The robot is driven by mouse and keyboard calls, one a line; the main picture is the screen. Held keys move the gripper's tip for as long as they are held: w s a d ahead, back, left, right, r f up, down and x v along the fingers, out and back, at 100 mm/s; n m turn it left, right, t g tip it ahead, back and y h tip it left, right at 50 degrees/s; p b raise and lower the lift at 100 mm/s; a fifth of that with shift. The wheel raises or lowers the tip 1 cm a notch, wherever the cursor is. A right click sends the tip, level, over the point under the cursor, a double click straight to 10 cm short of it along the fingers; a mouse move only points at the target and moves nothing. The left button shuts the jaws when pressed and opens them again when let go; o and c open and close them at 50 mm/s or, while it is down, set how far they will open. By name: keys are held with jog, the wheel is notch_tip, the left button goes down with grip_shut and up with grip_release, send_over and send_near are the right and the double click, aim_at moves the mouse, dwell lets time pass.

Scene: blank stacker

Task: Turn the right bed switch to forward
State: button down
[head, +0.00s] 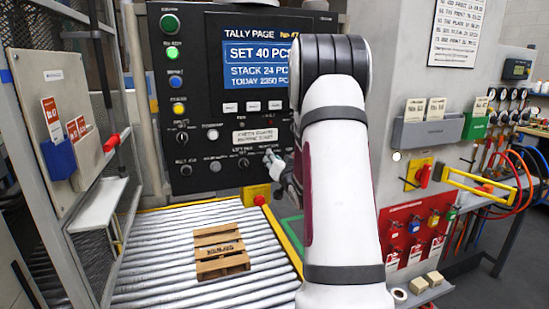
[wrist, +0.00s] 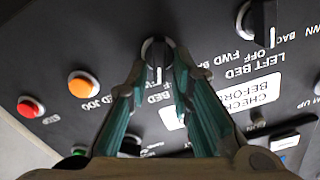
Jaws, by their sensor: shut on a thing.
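The right bed switch (wrist: 152,46) is a black round knob on the dark panel, at the top middle of the wrist view. My gripper (wrist: 156,64) is shut on it, with one green-padded finger on each side. A short white mark shows between the fingertips; I cannot tell surely which position it points to, as the fingers cover part of the labels. In the head view my gripper (head: 276,166) is at the panel's lower right, partly hidden behind my arm. The left bed switch (wrist: 258,18) is a separate black knob to the right in the wrist view.
The black control panel (head: 208,190) carries a lit screen (head: 256,66) and several buttons. An orange button (wrist: 84,84) and a red button (wrist: 31,106) lie left of my fingers. A wooden pallet (head: 221,252) rests on the roller bed (head: 160,275) below.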

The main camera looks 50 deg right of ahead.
jog(key=shift+s+d+f+m+p, duration=0.15)
jog(key=shift+m+p, duration=0.45)
jog(key=shift+m, duration=0.55)
jog(key=shift+s+d+m+p, duration=0.15)
jog(key=shift+m+p, duration=0.45)
jog(key=shift+m, duration=0.55)
jog(key=shift+f, duration=0.1)
jog(key=c, duration=1.7)
grip_release()
jog(key=v, duration=1.2)
jog(key=shift+w+a, duration=0.1)
jog(key=shift+w, duration=0.1)
